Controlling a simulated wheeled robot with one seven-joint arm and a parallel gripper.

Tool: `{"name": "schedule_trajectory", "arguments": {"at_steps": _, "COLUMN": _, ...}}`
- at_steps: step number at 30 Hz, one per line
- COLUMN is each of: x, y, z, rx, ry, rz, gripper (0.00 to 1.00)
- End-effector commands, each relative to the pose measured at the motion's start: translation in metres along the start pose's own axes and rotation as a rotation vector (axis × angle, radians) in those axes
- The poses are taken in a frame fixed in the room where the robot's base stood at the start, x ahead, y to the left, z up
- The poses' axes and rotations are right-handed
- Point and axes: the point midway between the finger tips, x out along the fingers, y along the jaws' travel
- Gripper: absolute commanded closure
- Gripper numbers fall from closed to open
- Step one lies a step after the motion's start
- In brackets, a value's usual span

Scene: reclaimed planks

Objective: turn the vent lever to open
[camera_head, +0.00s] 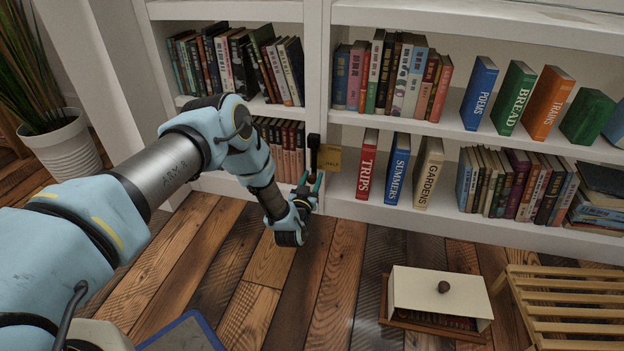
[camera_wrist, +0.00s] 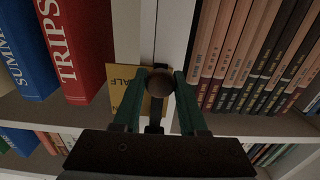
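The vent lever (camera_head: 313,156) is black and hangs down the white shelf post beside a small yellow label plate (camera_head: 329,158). In the wrist view its round dark knob (camera_wrist: 159,82) sits between the two green fingertips, with the stem (camera_wrist: 155,115) behind it. The yellow plate (camera_wrist: 118,84) there shows "HALF", partly covered by a finger. My gripper (camera_head: 310,181) is at the lower end of the lever, fingers spread on either side of the knob. It also shows in the wrist view (camera_wrist: 159,76). I cannot tell whether the fingers touch the knob.
Books stand on both sides of the post, including TRIPS (camera_head: 367,167) just right of the lever. A cream-lidded box (camera_head: 440,291) and a slatted wooden rack (camera_head: 570,310) are on the floor at right. A potted plant (camera_head: 66,147) stands at left. Plank floor before the shelf is open.

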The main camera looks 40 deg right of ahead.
Motion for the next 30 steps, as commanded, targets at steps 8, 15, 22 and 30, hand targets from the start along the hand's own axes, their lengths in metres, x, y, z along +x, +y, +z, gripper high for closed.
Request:
{"name": "schedule_trajectory", "arguments": {"at_steps": 8, "x": -0.0002, "y": 0.0, "z": 0.0002, "rx": 0.0, "ry": 0.0, "rz": 0.0, "gripper": 0.91}}
{"name": "schedule_trajectory", "arguments": {"at_steps": 15, "x": -0.0003, "y": 0.0, "z": 0.0003, "rx": 0.0, "ry": 0.0, "rz": 0.0, "gripper": 1.0}}
{"name": "schedule_trajectory", "arguments": {"at_steps": 22, "x": -0.0004, "y": 0.0, "z": 0.0004, "rx": 0.0, "ry": -0.001, "rz": 0.0, "gripper": 1.0}}
{"name": "schedule_trajectory", "arguments": {"at_steps": 30, "x": -0.0005, "y": 0.0, "z": 0.0005, "rx": 0.0, "ry": -0.001, "rz": 0.0, "gripper": 1.0}}
